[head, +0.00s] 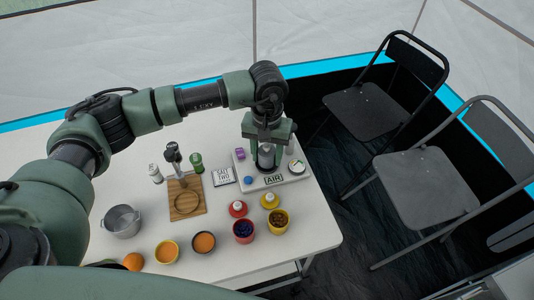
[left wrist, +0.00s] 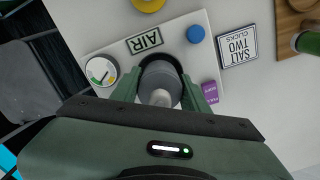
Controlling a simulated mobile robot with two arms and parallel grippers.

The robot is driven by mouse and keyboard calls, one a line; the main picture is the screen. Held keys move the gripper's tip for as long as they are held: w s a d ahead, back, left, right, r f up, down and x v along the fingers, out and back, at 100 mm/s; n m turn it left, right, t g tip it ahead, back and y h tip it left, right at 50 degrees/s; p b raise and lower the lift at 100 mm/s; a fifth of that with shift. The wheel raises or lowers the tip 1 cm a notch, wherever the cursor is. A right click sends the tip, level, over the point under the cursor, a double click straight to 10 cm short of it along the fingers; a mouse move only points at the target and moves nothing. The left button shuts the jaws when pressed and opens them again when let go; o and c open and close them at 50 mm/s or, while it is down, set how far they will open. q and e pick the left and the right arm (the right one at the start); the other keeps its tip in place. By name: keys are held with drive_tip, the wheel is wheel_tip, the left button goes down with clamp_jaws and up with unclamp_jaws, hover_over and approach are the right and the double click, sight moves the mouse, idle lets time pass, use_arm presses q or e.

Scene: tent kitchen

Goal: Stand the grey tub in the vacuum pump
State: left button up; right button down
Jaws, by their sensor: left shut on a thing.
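The vacuum pump is a white board (head: 293,168) with an AIR label, a round gauge, a blue knob and a purple part. It also fills the middle of the left wrist view (left wrist: 203,62), where its round black socket (left wrist: 158,61) shows. My left gripper (head: 267,146) is over the pump, pointing down and shut on the grey tub (head: 266,157). The tub looks upright between the fingers in the left wrist view (left wrist: 159,90), lined up with the socket. The fingers hide its sides; I cannot tell whether its base is in the socket or just above it. My right gripper is not in view.
A SALT card (head: 223,176), a green jar (head: 196,163) and a wooden board (head: 186,206) with a stand lie left of the pump. Red (head: 238,208) and yellow (head: 269,200) topped items stand in front. Bowls line the front edge. Chairs (head: 364,107) stand right of the table.

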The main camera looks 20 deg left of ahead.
use_arm(q)
drive_tip(key=shift+f, duration=0.3)
drive_tip(key=o, duration=0.7)
drive_tip(key=shift+r, duration=0.15)
drive_tip(key=shift+r+p, duration=2.1)
drive_tip(key=shift+r, duration=3.35)
